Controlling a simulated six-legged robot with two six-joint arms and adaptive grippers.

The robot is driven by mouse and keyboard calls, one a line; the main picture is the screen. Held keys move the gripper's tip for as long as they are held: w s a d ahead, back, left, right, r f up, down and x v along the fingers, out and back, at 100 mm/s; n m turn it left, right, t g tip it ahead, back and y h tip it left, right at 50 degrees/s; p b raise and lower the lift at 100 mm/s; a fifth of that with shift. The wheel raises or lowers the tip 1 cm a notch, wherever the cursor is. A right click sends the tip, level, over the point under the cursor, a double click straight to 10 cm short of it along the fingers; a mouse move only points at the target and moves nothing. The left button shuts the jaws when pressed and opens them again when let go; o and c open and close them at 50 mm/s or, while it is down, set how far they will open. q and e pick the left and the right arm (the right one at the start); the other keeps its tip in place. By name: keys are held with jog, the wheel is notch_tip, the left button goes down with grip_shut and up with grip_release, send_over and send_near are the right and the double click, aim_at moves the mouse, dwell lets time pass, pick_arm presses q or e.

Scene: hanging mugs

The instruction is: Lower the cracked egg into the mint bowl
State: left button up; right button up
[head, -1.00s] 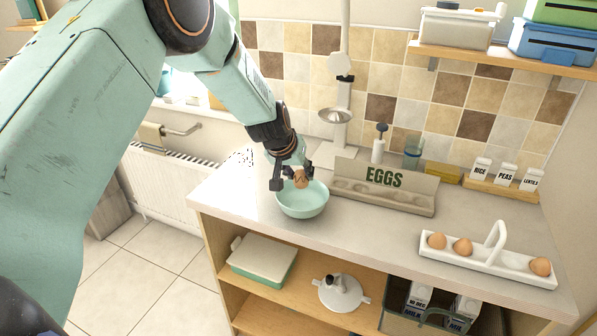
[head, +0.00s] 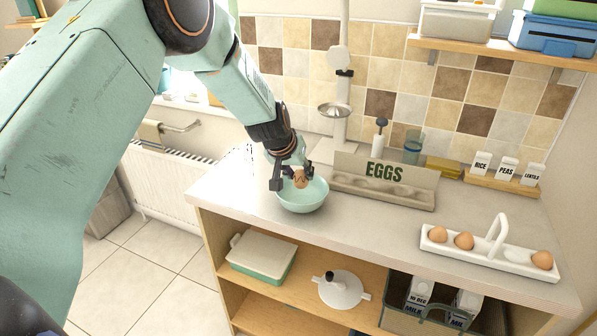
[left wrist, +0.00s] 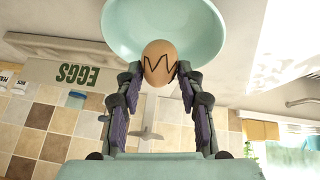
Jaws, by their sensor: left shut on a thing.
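The cracked egg (left wrist: 159,65) is brown with a dark zigzag crack line, seen clearly in the left wrist view. My left gripper (head: 299,178) is shut on the egg, which also shows in the head view (head: 300,180). The fingers hold it from both sides. The mint bowl (head: 302,199) stands on the counter with the egg at its opening, overlapping the rim in the picture. In the left wrist view the bowl (left wrist: 163,25) lies behind the egg. Whether the egg touches the bowl cannot be told. My right gripper is not in view.
A beige EGGS holder (head: 384,182) stands close right of the bowl. A white handled tray (head: 483,263) with brown eggs is at the counter's right. A white stand with a metal dish (head: 334,110) is behind. Counter between bowl and tray is clear.

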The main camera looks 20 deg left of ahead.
pick_arm(q)
jog(key=shift+w+a+f, duration=0.1)
jog(key=shift+f, duration=0.05)
jog(key=o, duration=0.5)
jog(key=shift+o, duration=1.1)
jog(key=v, duration=1.2)
